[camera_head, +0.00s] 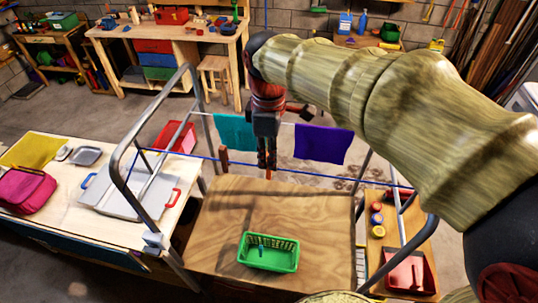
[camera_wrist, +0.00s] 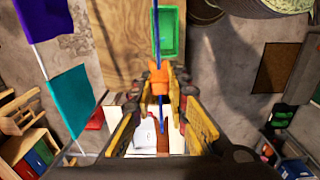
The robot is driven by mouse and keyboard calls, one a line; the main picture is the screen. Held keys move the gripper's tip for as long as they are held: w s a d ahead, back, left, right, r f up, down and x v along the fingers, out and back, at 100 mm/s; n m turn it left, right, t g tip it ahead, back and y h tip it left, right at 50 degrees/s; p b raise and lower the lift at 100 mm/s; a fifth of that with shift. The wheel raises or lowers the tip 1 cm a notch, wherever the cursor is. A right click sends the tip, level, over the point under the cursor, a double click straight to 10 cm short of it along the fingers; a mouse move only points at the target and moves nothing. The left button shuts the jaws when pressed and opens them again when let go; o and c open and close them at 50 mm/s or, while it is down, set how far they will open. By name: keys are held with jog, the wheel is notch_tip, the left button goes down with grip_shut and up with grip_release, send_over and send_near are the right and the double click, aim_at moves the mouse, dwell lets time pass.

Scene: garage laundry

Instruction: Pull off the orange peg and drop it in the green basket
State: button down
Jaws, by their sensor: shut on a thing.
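The orange peg (camera_wrist: 158,76) sits on a blue line (camera_wrist: 156,35) between the fingertips of my gripper (camera_wrist: 159,88) in the wrist view. My gripper is shut on it, and the line runs through the same spot. In the head view the gripper (camera_head: 267,163) points down at the line, and a small bit of the orange peg (camera_head: 269,174) shows below the fingertips. The green basket (camera_head: 268,240) stands on a wooden table, below and nearer than the gripper. The basket also shows at the top of the wrist view (camera_wrist: 180,33).
A teal cloth (camera_head: 235,132) and a purple cloth (camera_head: 322,143) hang on another line behind the gripper. A grey metal rail frame (camera_head: 123,170) stands at the left. The wooden tabletop (camera_head: 225,220) around the basket is mostly clear.

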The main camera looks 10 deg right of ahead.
jog(key=shift+r+p, duration=2.05)
jog(key=shift+r, duration=0.95)
jog(key=shift+f, duration=0.1)
